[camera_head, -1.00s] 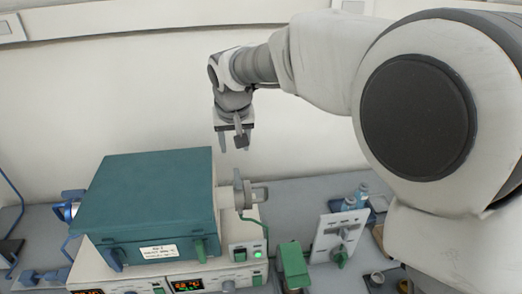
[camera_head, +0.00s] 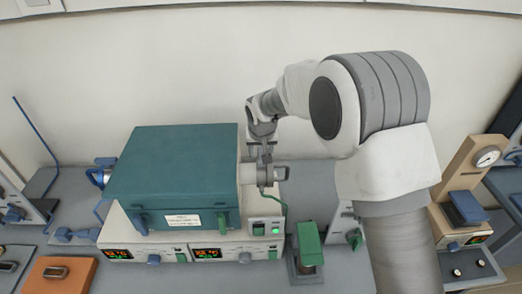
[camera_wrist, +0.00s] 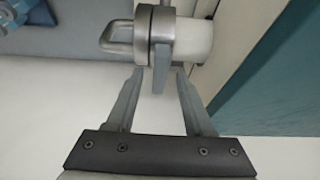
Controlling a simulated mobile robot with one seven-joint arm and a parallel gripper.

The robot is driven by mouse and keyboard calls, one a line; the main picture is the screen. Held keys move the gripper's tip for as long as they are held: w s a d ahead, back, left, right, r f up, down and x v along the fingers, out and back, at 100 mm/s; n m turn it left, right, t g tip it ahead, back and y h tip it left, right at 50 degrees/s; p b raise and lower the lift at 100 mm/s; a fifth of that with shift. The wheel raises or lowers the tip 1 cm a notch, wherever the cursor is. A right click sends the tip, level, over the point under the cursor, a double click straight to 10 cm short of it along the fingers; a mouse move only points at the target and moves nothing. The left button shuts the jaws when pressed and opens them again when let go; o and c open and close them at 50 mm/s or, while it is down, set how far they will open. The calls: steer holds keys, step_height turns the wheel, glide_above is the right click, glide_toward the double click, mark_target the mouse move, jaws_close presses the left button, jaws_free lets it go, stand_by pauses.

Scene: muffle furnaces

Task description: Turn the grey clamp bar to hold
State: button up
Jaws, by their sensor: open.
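The grey clamp bar (camera_wrist: 162,62) shows in the wrist view as a flat bar across a round metal collar (camera_wrist: 142,25) on a pale cylindrical port (camera_wrist: 195,40). Its end lies between the fingertips of my open gripper (camera_wrist: 159,73), with a gap visible on each side. Depth and any contact are hard to tell. In the head view my gripper (camera_head: 264,153) is just above the clamp fitting (camera_head: 265,175), on the right side of the teal furnace (camera_head: 172,175). The bar is small and partly hidden there.
A looped metal handle (camera_wrist: 118,38) sticks out left of the collar. Below the fitting is a panel with a lit green switch (camera_head: 258,229). A green-topped device (camera_head: 309,243) stands to the right. A gauge stand (camera_head: 470,180) is farther right. The wall is close behind.

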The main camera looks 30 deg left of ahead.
steer(key=shift+f, duration=0.1)
jaws_close()
stand_by(0.6)
steer(key=n, duration=0.2)
steer(key=n+g+y+b, duration=0.1)
steer(key=n, duration=0.1)
steer(key=shift+w+d, duration=0.15)
steer(key=shift+d, duration=0.05)
steer(key=n+g+y, duration=0.1)
steer(key=n, duration=0.3)
steer(key=shift+w+b, duration=0.1)
steer(key=shift+b, duration=0.3)
steer(key=n+g, duration=0.2)
steer(key=n, duration=0.3)
steer(key=shift+w, duration=0.1)
steer(key=n+g, duration=0.1)
steer(key=n, duration=0.3)
steer(key=shift+n+g, duration=0.4)
steer(key=shift+p, duration=0.3)
